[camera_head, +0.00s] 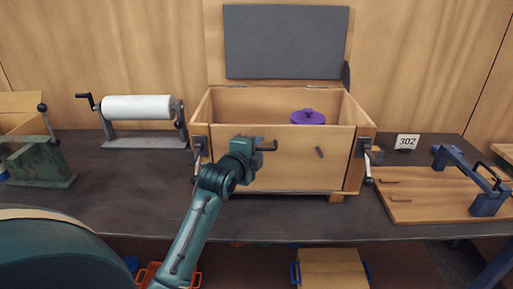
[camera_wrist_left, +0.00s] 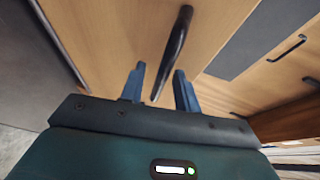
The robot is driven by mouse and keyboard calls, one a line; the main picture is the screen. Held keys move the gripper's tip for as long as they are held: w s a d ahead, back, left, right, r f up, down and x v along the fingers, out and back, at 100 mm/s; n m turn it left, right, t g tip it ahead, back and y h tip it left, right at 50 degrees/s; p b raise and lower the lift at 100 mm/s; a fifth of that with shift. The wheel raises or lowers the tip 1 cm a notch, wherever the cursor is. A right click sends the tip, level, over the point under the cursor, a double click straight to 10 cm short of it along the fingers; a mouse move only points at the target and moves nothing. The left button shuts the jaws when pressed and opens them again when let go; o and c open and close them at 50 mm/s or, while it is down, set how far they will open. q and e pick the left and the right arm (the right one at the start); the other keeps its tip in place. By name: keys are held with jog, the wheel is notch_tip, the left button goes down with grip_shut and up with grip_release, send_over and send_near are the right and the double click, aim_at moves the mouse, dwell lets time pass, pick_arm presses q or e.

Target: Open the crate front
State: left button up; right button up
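The wooden crate (camera_head: 360,110) stands on the dark bench with its lid (camera_head: 286,42) raised. Its front panel (camera_head: 300,172) is upright and closes the front. A short dark handle (camera_head: 319,152) is on the panel, right of its middle. Dark latches with levers sit at the left side (camera_head: 197,150) and right side (camera_head: 368,168). My left gripper (camera_head: 267,145) is in front of the panel, left of that handle. In the left wrist view its fingers (camera_wrist_left: 159,90) are apart, with a dark bar handle (camera_wrist_left: 176,45) reaching between their tips; contact cannot be told. My right gripper is not in view.
A purple lidded pot (camera_head: 308,117) is inside the crate. A paper roll on a stand (camera_head: 137,108) is to the left. A board with a blue frame (camera_head: 425,200) and a sign marked 302 (camera_head: 407,141) are to the right. Bare bench (camera_head: 300,217) lies before the crate.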

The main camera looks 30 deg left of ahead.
pick_arm(q)
jog(key=shift+w, duration=0.15)
grip_shut()
dwell(0.6)
